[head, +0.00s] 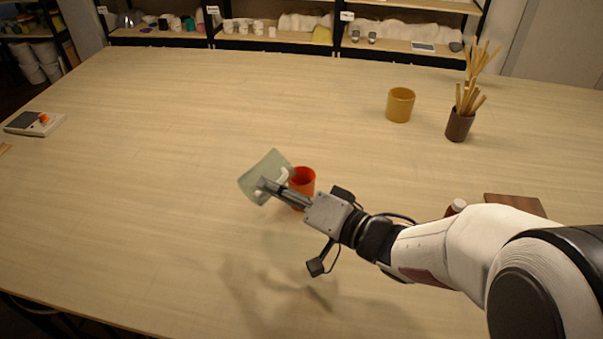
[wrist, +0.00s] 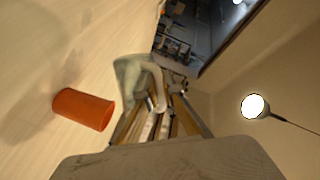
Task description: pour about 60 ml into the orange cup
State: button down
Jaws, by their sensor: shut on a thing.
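A pale grey-green jug (head: 258,178) is in my gripper (head: 275,189), which is shut on its white-looking handle. The jug is tilted and held up off the table, just left of the orange cup (head: 303,180) in the head view. The cup stands upright on the table, partly hidden behind my gripper. In the wrist view the jug (wrist: 130,82) is beyond the fingers (wrist: 158,125), and the orange cup (wrist: 83,110) is apart from it on the left. No stream of liquid shows, and the inside of the cup and the jug's contents cannot be made out.
A mustard-yellow cup (head: 400,105) and a brown pot of wooden tools (head: 460,126) stand at the back right. A brown board (head: 515,204) is partly behind my arm.

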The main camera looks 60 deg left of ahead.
jog(key=shift+s+r+n, duration=0.1)
jog(key=shift+s+n, duration=0.1)
jog(key=shift+n, duration=0.1)
jog(key=shift+f+n+t, duration=0.3)
jog(key=shift+f+t, duration=0.05)
jog(key=shift+t, duration=0.05)
jog(key=shift+s+f+h, duration=0.15)
jog(key=shift+f+h, duration=0.05)
jog(key=shift+h, duration=0.1)
dwell(0.3)
jog(key=shift+s+a+f+n+t+h, duration=0.15)
jog(key=shift+s+f+n+t, duration=0.1)
jog(key=shift+f+n, duration=0.2)
jog(key=shift+s+d+f+n+t+h, duration=0.15)
jog(key=shift+f+n+t, duration=0.15)
jog(key=shift+n, duration=0.25)
jog(key=shift+s+a+f+n+t+h, duration=0.15)
jog(key=shift+s+f+n+t, duration=0.35)
jog(key=shift+f, duration=0.45)
jog(key=shift+s+f+n+t+h, duration=0.25)
jog(key=shift+s+f+n, duration=0.4)
jog(key=shift+f, duration=0.25)
jog(key=shift+s+a+f+n+t+h, duration=0.1)
jog(key=shift+s+f+n+t, duration=0.45)
jog(key=shift+f, duration=0.4)
jog(key=shift+s+f+n+t, duration=0.35)
jog(key=shift+s+f+n, duration=0.05)
jog(key=shift+s+f, duration=0.1)
jog(key=shift+s+f, duration=0.1)
jog(key=shift+f, duration=0.05)
